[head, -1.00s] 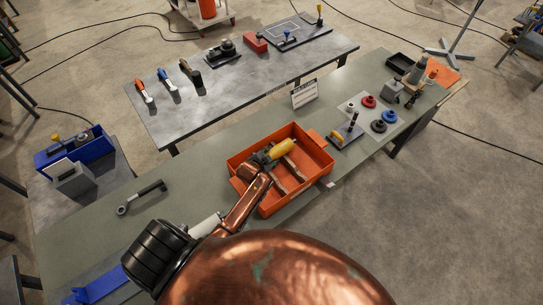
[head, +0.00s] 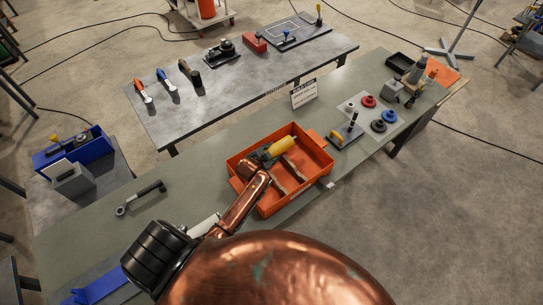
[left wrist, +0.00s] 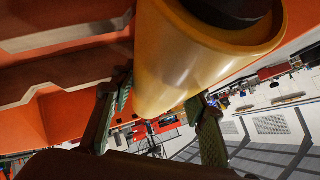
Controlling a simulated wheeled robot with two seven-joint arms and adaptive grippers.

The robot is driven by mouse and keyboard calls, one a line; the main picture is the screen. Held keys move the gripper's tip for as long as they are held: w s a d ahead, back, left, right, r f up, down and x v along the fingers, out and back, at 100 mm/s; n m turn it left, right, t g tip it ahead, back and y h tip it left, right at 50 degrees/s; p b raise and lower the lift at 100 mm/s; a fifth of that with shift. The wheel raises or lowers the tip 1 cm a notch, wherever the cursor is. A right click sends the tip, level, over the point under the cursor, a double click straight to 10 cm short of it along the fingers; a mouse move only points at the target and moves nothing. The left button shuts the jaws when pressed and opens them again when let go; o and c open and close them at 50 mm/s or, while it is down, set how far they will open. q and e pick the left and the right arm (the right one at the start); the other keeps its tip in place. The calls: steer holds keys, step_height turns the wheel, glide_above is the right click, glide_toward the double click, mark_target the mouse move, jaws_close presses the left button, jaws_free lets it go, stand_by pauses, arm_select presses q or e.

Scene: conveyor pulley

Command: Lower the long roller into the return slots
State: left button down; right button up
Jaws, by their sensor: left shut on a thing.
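A yellow roller (head: 282,147) with a dark end shows over the far part of an orange tray (head: 324,178). My left gripper (head: 266,154) is shut on the roller near its left end in the head view. In the left wrist view the yellow roller (left wrist: 200,60) lies between the two fingers of the gripper (left wrist: 158,92). Brown bars (head: 296,168) lie across the tray, beside the roller. I cannot tell whether the roller touches them, and no slots can be made out. My right gripper is not in view.
The tray stands on a long green bench (head: 200,165). A dark wrench-like tool (head: 140,197) lies to its left. A sign (head: 304,93), a small stand with an upright post (head: 350,128) and coloured round parts (head: 369,101) are behind and to the right. A grey table (head: 230,85) stands beyond.

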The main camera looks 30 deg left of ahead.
arm_select(q)
steer(key=d+v, duration=0.2)
steer(key=v, duration=1.5)
steer(key=shift+d+r+b, duration=0.3)
steer(key=shift+d+r, duration=0.05)
steer(key=shift+r, duration=0.1)
steer(key=shift+w, duration=0.1)
